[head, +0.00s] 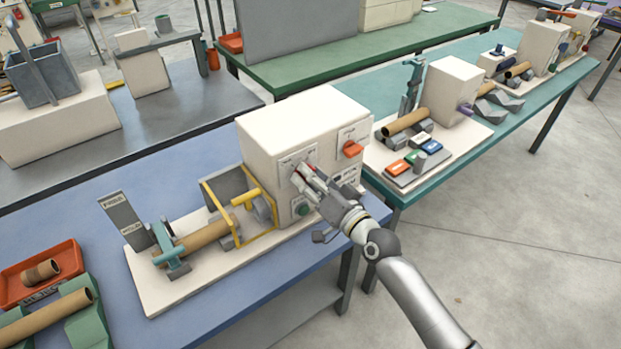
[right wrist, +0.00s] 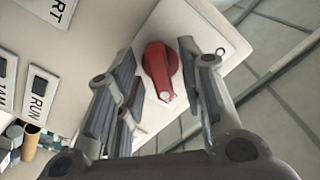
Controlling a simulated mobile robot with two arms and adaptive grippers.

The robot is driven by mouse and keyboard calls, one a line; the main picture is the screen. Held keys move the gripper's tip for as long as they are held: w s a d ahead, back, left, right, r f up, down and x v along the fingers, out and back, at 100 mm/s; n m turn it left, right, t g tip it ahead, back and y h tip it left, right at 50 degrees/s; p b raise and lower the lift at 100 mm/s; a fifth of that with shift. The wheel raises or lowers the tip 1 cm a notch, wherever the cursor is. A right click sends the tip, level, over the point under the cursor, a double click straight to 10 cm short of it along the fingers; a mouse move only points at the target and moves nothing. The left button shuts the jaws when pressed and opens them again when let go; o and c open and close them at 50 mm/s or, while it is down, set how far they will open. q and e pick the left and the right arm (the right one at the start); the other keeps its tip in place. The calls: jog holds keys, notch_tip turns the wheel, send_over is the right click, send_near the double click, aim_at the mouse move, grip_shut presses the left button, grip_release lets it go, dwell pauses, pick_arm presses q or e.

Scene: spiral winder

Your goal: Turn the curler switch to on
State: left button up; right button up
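The winder machine (head: 272,128) is a cream box on a pale base, with switches and labels on its front. In the right wrist view a red rotary knob (right wrist: 160,70) on a white plate stands between the two spread fingers of my right gripper (right wrist: 158,98). Gaps show on both sides of the knob. In the head view my right gripper (head: 308,178) is at the left plate on the front and mostly hides what is there. An orange-red switch (head: 352,149) shows clear on the upper right plate. The knob's label is not readable. My left gripper is not in view.
A green button (head: 302,210) sits just below my right gripper. A yellow guard frame (head: 262,236) and a cardboard tube (head: 205,236) are left of it. The RUN label (right wrist: 38,108) shows in the wrist view. Another station (head: 455,88) stands right; open floor lies at front right.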

jog(key=v, duration=1.2)
jog(key=shift+f, duration=0.1)
